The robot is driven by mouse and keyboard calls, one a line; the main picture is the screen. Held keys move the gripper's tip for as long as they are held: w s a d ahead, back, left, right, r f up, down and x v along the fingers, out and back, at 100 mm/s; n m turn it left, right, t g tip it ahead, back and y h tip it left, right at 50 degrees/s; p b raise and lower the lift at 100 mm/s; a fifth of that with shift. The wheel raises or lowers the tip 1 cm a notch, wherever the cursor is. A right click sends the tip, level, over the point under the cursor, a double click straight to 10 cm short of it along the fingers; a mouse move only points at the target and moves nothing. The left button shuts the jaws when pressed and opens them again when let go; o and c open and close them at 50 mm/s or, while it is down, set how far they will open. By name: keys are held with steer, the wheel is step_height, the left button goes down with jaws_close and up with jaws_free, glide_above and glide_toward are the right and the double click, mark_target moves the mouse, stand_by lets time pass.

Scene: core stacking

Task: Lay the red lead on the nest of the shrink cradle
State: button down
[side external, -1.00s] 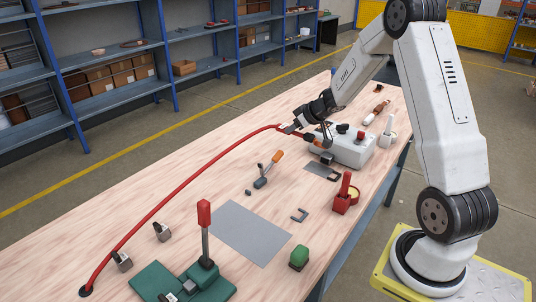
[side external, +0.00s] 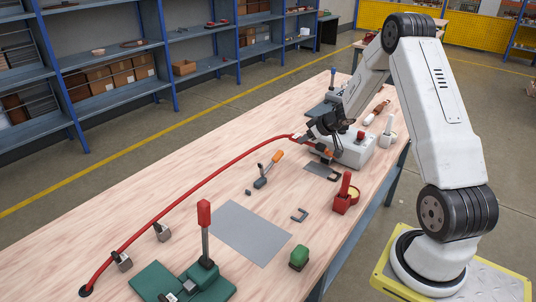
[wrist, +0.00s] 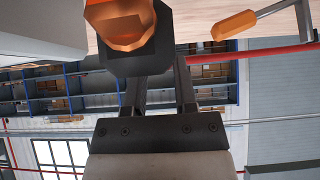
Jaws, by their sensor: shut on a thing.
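The red lead (side external: 205,178) rises from a dark round base at the near left corner of the table and arches to my gripper (side external: 308,138). My gripper is shut on the lead near its far end. An orange end piece (wrist: 120,22) with a dark block behind it is close to the fingers in the wrist view. A pale grey box (side external: 358,152) with dark and red knobs stands beside and partly behind my gripper. I cannot tell for sure which part is the shrink cradle; its nest is not clearly seen.
An orange-handled tool (side external: 268,170) lies left of a small dark plate (side external: 321,171). A red stand (side external: 345,193), grey mat (side external: 238,232), green block (side external: 299,258) and green-based lever press (side external: 204,275) are nearer. Two small metal clips stand by the lead. The left table middle is clear.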

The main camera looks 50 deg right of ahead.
mark_target(325, 145)
steer(key=shift+f, duration=0.15)
steer(key=shift+f, duration=2.75)
steer(key=shift+f, duration=1.05)
stand_by(0.4)
steer(key=shift+c, duration=1.6)
jaws_free()
steer(key=shift+s, duration=0.1)
steer(key=shift+v, duration=3.85)
steer(key=shift+r, duration=0.1)
